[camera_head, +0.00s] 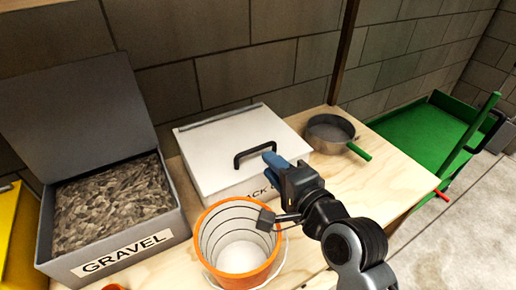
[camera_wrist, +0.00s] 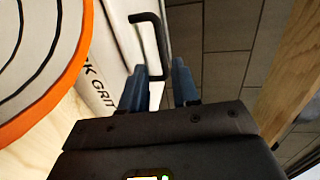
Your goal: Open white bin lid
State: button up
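The white bin (camera_head: 215,150) stands on the wooden bench with its lid (camera_head: 215,130) shut. A black bar handle (camera_head: 240,153) is on the lid; it also shows in the wrist view (camera_wrist: 152,32). My gripper (camera_head: 273,160) is at the right end of the handle, above the bin's front right part. In the wrist view its two blue fingers (camera_wrist: 164,88) are apart, and the near end of the handle appears between or just beyond their tips. I cannot tell whether they touch it. The bin's front label is partly hidden by my arm and the bucket.
An orange-rimmed bucket (camera_head: 209,219) stands close in front of the bin. An open grey gravel bin (camera_head: 185,222) is at left, beside a yellow bin (camera_head: 15,225). A pan with a green handle (camera_head: 359,151) sits at right. A green cart (camera_head: 425,133) stands beyond the bench (camera_head: 392,165).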

aim_at(256, 151)
jog(key=x, duration=0.8)
jog(key=shift+r+p, duration=0.1)
jog(key=shift+p, duration=0.2)
grip_shut()
